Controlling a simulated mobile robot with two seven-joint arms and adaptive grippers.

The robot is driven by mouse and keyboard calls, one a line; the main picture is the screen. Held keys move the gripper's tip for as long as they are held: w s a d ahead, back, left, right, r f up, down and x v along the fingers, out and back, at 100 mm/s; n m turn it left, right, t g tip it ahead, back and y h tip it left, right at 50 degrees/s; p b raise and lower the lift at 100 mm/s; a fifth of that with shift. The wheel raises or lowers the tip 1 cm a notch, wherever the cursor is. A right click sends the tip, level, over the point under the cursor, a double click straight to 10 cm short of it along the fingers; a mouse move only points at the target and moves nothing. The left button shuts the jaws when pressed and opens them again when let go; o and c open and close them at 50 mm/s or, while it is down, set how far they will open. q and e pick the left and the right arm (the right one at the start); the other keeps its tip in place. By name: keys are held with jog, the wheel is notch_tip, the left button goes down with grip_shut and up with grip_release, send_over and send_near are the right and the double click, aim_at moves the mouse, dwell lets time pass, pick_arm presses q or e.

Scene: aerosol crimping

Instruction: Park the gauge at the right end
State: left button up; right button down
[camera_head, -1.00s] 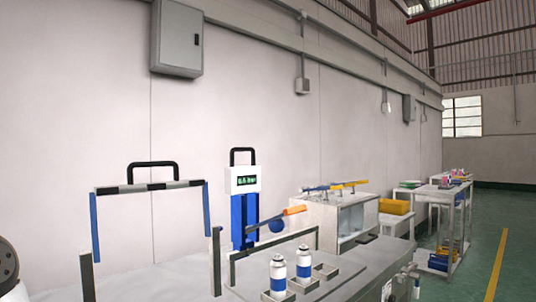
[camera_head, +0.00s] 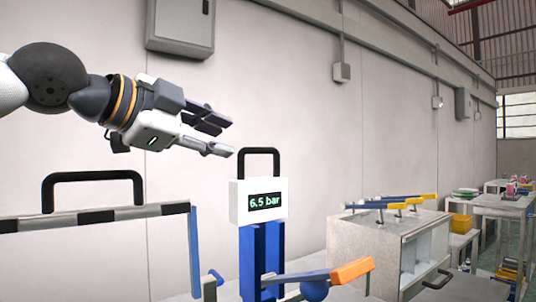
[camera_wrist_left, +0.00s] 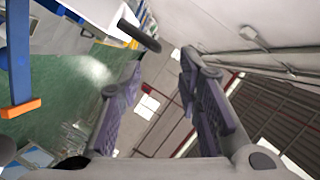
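The gauge (camera_head: 258,201) is a white box with a green "6.5 bar" display and a black loop handle (camera_head: 259,151) on top. It sits upright above blue posts (camera_head: 261,258), in the middle of the head view. My left gripper (camera_head: 222,137) is in the air up and left of the handle, apart from it, fingers pointing right. It is open and empty. In the left wrist view the open fingers (camera_wrist_left: 160,90) show nothing between them, and a black handle (camera_wrist_left: 140,37) lies beyond the left finger. My right gripper is not in view.
A black-and-white striped bar (camera_head: 95,217) with a black handle stands at left. A blue lever with an orange grip (camera_head: 351,270) is in front of the gauge's posts. A grey cabinet (camera_head: 385,245) stands at right. A wall box (camera_head: 180,25) hangs above my left arm.

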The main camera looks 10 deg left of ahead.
aim_at(253, 148)
pick_arm(q)
jog(key=x, duration=1)
jog(key=shift+w+d+f, duration=0.1)
jog(key=shift+w+d, duration=0.05)
jog(key=shift+d, duration=0.35)
grip_shut()
